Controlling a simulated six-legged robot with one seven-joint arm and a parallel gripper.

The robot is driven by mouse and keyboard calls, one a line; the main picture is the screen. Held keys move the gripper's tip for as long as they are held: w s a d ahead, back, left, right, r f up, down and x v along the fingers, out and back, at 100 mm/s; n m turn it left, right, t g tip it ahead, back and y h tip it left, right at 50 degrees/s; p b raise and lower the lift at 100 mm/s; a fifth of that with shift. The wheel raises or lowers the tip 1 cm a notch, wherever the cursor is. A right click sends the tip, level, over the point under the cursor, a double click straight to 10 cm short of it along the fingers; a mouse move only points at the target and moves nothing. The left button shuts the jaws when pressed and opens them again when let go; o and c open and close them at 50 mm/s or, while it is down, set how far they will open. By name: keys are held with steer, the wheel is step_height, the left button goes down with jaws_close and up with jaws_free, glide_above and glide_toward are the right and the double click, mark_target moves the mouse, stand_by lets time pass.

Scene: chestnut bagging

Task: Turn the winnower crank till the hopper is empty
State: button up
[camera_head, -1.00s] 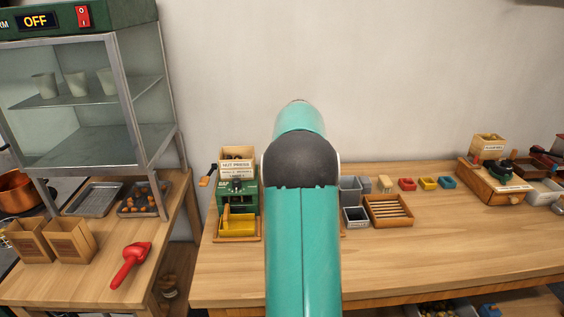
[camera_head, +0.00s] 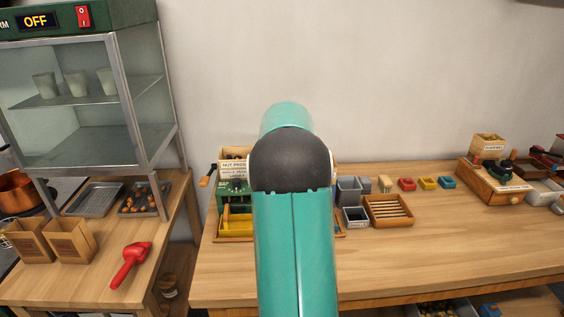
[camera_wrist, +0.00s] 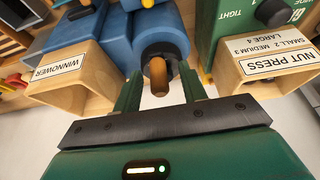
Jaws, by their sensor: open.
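In the wrist view, the winnower's wooden hopper (camera_wrist: 72,75), labelled WINNOWER, is at the left; its inside is not clear. A blue drum (camera_wrist: 160,32) is beside it at the upper middle. A wooden crank handle (camera_wrist: 158,77) stands out in front of the drum. My gripper (camera_wrist: 161,88) is open, with its green fingers on either side of the handle; I cannot tell whether they touch it. In the head view my arm hides the winnower and the gripper.
The green nut press (camera_head: 235,192) with its labelled hopper (camera_wrist: 270,70) is close on the right in the wrist view. In the head view, grey bins (camera_head: 349,188) and a slatted wooden tray (camera_head: 389,210) stand right of my arm. The bench front (camera_head: 430,255) is clear.

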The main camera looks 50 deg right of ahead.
steer(key=shift+r, duration=3.7)
jaws_close()
